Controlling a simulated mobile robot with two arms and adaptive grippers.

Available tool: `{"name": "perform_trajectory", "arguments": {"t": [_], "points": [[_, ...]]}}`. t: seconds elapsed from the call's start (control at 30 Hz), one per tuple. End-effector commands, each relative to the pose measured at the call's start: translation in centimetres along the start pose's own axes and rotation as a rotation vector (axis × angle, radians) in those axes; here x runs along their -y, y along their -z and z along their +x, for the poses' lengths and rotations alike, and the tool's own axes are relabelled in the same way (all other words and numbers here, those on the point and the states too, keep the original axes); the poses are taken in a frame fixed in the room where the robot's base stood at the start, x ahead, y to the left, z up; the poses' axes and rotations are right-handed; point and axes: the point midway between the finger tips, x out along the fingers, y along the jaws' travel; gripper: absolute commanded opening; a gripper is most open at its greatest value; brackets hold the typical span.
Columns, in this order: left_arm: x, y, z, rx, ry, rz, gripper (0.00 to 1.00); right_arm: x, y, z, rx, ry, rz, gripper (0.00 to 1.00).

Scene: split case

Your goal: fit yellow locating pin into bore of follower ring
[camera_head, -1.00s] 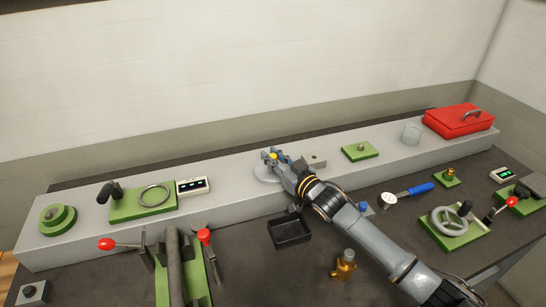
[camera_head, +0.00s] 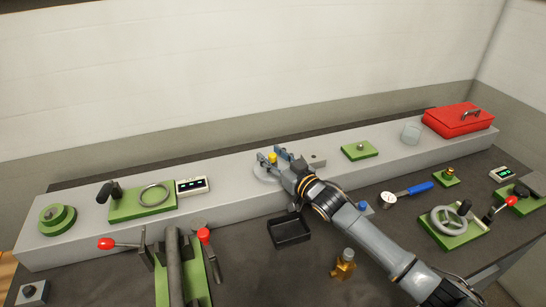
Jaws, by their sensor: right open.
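The yellow locating pin (camera_head: 272,158) stands upright at a round pale grey part (camera_head: 264,173) on the raised grey ledge. This round part looks like the follower ring. Its bore is not visible, and I cannot tell how deep the pin sits. My right gripper (camera_head: 273,156) reaches in from the lower right and is open, its fingers around the pin's top. The gripper covers part of the round part. My left gripper is not in view.
The grey ledge (camera_head: 226,189) runs along the wall. A grey block (camera_head: 316,162) lies just right of the gripper. A black tray (camera_head: 290,231) is in front of the ledge. A green plate with a metal ring (camera_head: 154,195) and a small display (camera_head: 193,186) stand left.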

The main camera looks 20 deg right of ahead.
Motion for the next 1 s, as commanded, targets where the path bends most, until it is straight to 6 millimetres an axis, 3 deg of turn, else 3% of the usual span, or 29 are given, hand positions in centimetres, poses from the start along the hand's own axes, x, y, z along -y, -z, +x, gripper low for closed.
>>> {"name": "perform_trajectory", "arguments": {"t": [0.23, 0.7, 1.0], "points": [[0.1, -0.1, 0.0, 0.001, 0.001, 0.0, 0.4, -0.1, -0.2, -1.7, 0.002, -0.001, 0.0, 0.46], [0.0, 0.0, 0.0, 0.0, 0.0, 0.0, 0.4, 0.0, -0.1, -10.3, 0.002, 0.0, 0.0, 0.46], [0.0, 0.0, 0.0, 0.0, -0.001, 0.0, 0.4, 0.0, 0.0, -12.0, 0.0, 0.001, 0.0, 0.46]]}}
